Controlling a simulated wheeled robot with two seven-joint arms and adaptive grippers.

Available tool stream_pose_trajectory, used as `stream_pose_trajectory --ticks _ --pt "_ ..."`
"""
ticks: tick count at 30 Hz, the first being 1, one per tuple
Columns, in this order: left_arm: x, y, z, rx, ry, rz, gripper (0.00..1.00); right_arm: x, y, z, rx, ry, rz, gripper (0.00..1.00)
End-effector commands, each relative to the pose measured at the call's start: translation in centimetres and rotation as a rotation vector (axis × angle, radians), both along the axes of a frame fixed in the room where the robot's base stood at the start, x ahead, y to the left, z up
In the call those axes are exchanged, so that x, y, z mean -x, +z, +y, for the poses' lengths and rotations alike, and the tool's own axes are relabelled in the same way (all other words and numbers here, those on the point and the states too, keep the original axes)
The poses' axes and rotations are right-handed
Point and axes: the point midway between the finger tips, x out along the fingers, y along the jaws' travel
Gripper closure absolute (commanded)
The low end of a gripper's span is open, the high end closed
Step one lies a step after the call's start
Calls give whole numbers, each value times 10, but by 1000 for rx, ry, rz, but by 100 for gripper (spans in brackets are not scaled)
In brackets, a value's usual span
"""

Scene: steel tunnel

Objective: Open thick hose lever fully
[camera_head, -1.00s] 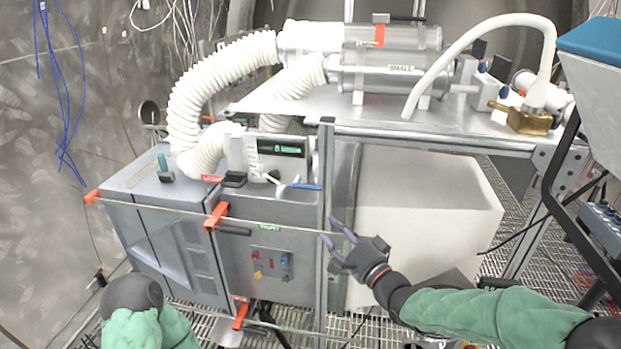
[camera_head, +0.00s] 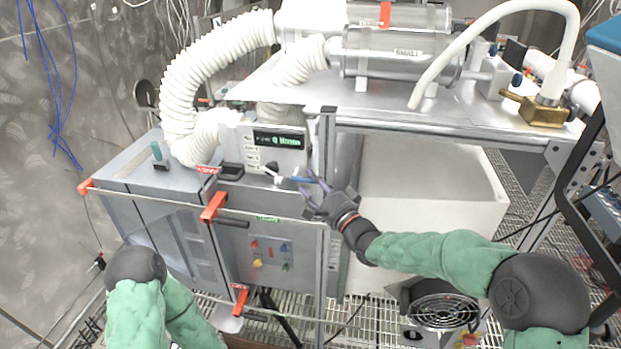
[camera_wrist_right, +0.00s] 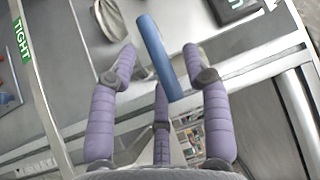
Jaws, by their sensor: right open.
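The thick white corrugated hose (camera_head: 187,97) curves down to a white box (camera_head: 240,140) with a lit display. A lever with a blue handle (camera_head: 298,180) sticks out to the right, low at the box's front. My open right gripper (camera_head: 316,192) is at the blue handle's right end. In the right wrist view, the blue handle (camera_wrist_right: 159,57) lies lengthwise between the open purple fingers (camera_wrist_right: 166,75), with no clear grip on it. Whether a finger touches it, I cannot tell. My left arm shows at the lower left; its gripper is out of view.
A metal frame post (camera_head: 322,240) stands just below my right gripper. A steel table (camera_head: 440,115) with clear cylinders is above it. A thinner white hose (camera_head: 300,65) runs beside the thick one. A grey cabinet (camera_head: 265,235) with red clips is below the box.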

Motion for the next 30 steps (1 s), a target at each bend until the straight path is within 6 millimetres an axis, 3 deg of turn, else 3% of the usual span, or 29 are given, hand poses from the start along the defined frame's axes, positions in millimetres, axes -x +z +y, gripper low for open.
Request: stream_pose_trajectory --ticks 6,15,20,21,30 --pt "0 4 0 0 0 0 60 -11 2 8 0 1 0 52" --pt "0 4 0 0 0 0 60 -12 1 9 1 1 1 52" --pt "0 4 0 0 0 0 60 -12 1 9 1 0 1 97" --pt "0 4 0 0 0 0 60 -12 2 9 1 0 1 100" --pt "0 4 0 0 0 0 60 -12 3 14 12 0 3 100"
